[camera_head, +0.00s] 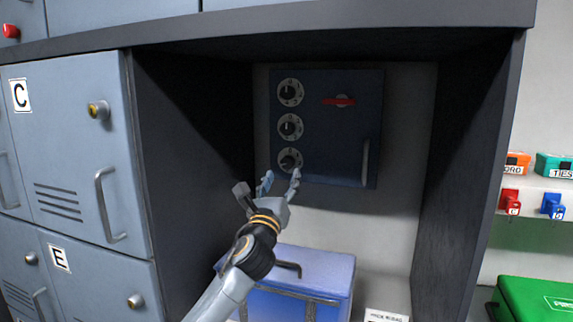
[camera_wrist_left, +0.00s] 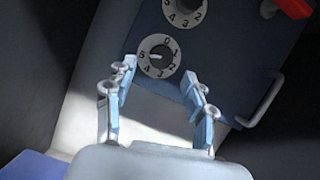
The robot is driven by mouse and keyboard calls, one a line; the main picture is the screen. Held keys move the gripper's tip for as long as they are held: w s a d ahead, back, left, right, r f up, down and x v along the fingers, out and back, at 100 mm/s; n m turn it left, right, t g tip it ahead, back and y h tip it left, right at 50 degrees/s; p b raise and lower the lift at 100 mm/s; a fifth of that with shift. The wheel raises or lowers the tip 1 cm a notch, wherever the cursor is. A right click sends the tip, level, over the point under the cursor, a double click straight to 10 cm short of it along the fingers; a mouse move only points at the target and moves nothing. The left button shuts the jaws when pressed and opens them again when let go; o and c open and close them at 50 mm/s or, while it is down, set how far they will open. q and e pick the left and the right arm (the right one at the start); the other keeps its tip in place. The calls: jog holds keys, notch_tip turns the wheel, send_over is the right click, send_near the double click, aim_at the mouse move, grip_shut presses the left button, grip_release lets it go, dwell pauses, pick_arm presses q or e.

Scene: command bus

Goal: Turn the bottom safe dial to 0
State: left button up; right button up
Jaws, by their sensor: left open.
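The bottom safe dial (camera_head: 290,160) is a round white numbered ring with a dark knob, lowest of three dials on the left of the dark blue safe (camera_head: 325,140). It also shows in the left wrist view (camera_wrist_left: 158,56), where the 0 is at its upper right. Its light pointer mark seems to face left, near the 5. My left gripper (camera_head: 281,178) is open and empty just in front of and below this dial. In the left wrist view the fingertips (camera_wrist_left: 159,72) are spread on either side of the dial, apparently not gripping it.
The middle dial (camera_head: 290,127) and top dial (camera_head: 290,92) sit above. A red handle (camera_head: 339,101) and a bar handle (camera_head: 365,162) are on the safe door. Dark cubby walls flank the safe. A blue box (camera_head: 305,270) stands below, beside my left arm.

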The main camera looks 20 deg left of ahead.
aim_at(287, 165)
pick_arm(q)
jog(key=x, duration=0.3)
jog(key=shift+w+r, duration=0.2)
jog(key=shift+r, duration=0.15)
jog(key=shift+w, duration=0.55)
jog(key=shift+r, duration=0.15)
jog(key=shift+c, duration=0.4)
grip_shut()
pick_arm(e)
jog(key=shift+w+r, duration=0.45)
jog(key=shift+w, duration=0.25)
